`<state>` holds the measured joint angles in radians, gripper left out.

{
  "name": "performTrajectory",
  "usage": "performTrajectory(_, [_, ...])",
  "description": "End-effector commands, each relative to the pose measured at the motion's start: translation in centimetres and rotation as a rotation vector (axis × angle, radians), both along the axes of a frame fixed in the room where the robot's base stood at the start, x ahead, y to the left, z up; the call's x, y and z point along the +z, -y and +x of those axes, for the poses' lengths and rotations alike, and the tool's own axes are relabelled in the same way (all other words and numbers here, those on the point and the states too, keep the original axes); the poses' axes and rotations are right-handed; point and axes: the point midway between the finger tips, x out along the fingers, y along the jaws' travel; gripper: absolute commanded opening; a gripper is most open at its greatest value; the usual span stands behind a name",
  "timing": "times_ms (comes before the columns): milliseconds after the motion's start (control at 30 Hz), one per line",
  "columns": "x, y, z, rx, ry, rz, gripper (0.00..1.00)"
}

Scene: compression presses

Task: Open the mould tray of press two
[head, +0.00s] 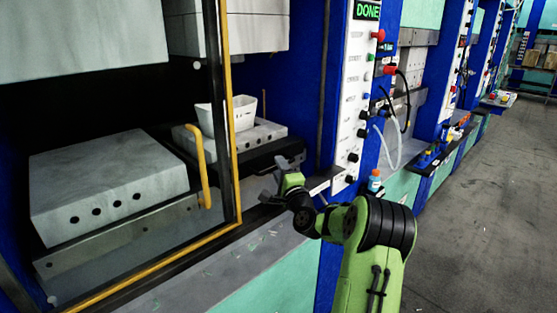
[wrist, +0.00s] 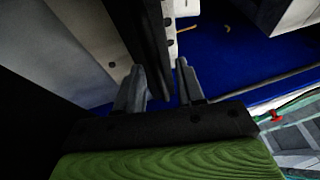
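In the head view, a press stands at left with a pale lower mould block (head: 105,185) with dark holes in its front face. A second pale block (head: 262,133) sits farther right and carries a white open bin (head: 212,115). A yellow handle (head: 203,165) stands on the yellow-edged guard frame (head: 228,90). My gripper (head: 278,180) is in front of the right block, to the right of the handle and apart from it. In the wrist view its two grey fingers (wrist: 158,88) are spread, with a dark upright bar showing between them. I cannot read a press number.
A control panel (head: 357,95) with a green DONE display (head: 367,10), buttons and hoses stands right of my gripper. A small orange-capped bottle (head: 375,182) stands below it. More presses line the row behind. The grey floor (head: 475,215) at right is clear.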

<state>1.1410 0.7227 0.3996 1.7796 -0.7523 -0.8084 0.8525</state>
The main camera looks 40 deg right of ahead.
Motion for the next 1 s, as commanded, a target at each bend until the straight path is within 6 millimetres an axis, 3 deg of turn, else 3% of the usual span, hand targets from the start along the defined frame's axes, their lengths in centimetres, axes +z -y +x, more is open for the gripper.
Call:
performTrajectory(100, [0.23,0.42,1.09,-0.001,0.0,0.0,0.38])
performTrajectory(367, [0.09,0.53,1.29,-0.001,-0.002,0.002,0.38])
performTrajectory(633, [0.1,0.53,1.26,-0.001,-0.002,0.001,0.0])
performTrajectory(1000, [0.05,0.53,1.24,-0.001,-0.003,0.001,0.0])
